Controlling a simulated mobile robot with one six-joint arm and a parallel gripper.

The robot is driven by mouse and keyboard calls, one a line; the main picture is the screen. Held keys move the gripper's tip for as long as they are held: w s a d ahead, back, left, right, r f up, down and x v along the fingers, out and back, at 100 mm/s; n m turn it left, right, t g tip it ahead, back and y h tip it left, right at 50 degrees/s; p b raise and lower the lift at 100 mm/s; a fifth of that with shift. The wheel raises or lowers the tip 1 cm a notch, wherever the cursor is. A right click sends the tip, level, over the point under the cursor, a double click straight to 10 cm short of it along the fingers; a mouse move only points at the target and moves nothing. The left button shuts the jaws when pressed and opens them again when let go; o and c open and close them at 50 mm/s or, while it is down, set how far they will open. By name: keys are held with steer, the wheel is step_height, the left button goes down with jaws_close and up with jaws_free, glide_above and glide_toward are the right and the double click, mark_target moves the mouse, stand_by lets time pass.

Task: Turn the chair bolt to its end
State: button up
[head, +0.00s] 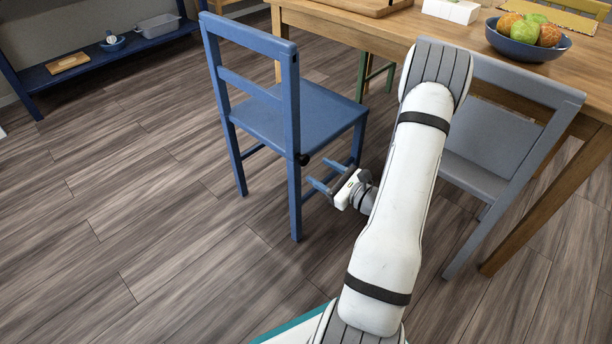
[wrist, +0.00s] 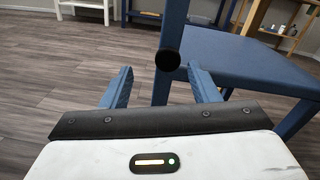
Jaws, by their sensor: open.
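A blue wooden chair (head: 288,110) stands on the floor left of the table. A black round bolt head (head: 302,159) sits on its near back leg, just below seat level. In the wrist view the bolt (wrist: 168,60) shows as a black disc on the blue leg (wrist: 174,28). My gripper (head: 324,174) is open, with its two blue fingers pointing at the chair and nothing between them. In the wrist view the gripper (wrist: 160,82) has one finger on each side of the bolt's line, with the bolt beyond the tips. The gap to the bolt is hard to judge.
A grey chair (head: 490,145) and a wooden table (head: 400,32) stand to the right, with a fruit bowl (head: 527,48) on the table. A low blue shelf (head: 95,62) is at the back left. The floor left of the blue chair is clear.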

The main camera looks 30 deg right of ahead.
mark_target(306, 162)
steer(key=shift+m+h, duration=0.3)
steer(key=shift+h, duration=0.1)
steer(key=b+x, duration=0.1)
steer(key=x, duration=0.3)
steer(key=f+b+x, duration=0.1)
steer(key=x, duration=0.1)
steer(key=shift+w+d+f+b, duration=0.1)
steer(key=shift+w+d+b, duration=0.2)
steer(key=shift+w+d, duration=0.05)
steer(key=shift+w+a, duration=0.15)
steer(key=shift+w, duration=0.3)
steer(key=shift+c, duration=0.2)
steer(key=c, duration=0.9)
